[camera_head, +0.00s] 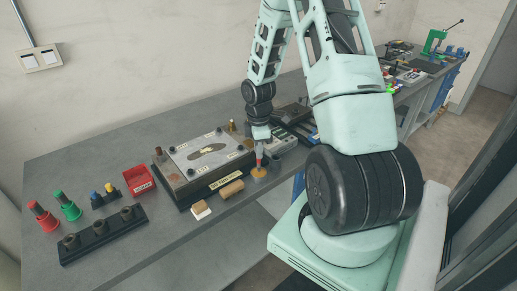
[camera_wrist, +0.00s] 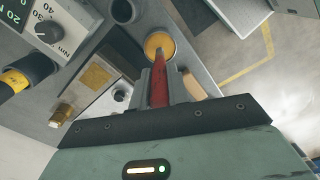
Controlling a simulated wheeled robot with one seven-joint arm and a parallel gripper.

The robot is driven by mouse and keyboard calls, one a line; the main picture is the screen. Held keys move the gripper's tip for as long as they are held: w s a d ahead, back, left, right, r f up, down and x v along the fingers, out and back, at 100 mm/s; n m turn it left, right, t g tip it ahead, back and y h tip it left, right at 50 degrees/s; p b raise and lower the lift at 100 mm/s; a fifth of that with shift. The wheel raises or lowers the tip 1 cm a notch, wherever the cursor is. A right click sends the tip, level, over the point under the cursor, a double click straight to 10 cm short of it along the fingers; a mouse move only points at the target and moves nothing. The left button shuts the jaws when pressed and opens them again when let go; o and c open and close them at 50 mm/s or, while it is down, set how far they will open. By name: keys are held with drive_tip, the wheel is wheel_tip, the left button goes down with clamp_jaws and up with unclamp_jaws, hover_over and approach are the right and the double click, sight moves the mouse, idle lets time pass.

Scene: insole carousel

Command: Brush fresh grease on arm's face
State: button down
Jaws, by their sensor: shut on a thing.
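My gripper (camera_head: 262,141) points down over the bench and is shut on a red-handled brush (camera_head: 259,157). In the wrist view my gripper (camera_wrist: 160,88) has the red brush handle (camera_wrist: 159,86) between its fingers. The brush's lower end is at a small pot of yellow-orange grease (camera_head: 259,173), which also shows in the wrist view (camera_wrist: 152,43). I cannot tell whether the bristles touch the grease. A flat metal fixture (camera_head: 185,160) with a light plate and a sole-shaped opening lies left of my gripper. I cannot tell which surface is the arm's face.
A brown cylinder (camera_head: 231,189) and a small block (camera_head: 201,208) lie before the fixture. A red bin (camera_head: 139,180), red and green bottles (camera_head: 67,207) and a black rack (camera_head: 105,236) stand left. A knobbed device (camera_wrist: 50,30) is close by.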

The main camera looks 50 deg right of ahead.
drive_tip(key=shift+f, duration=0.55)
idle(1.9)
wheel_tip(320, 180, up, 7)
drive_tip(key=p, duration=0.6)
drive_tip(key=shift+r+p, duration=0.1)
drive_tip(key=shift+p, duration=0.2)
idle(0.9)
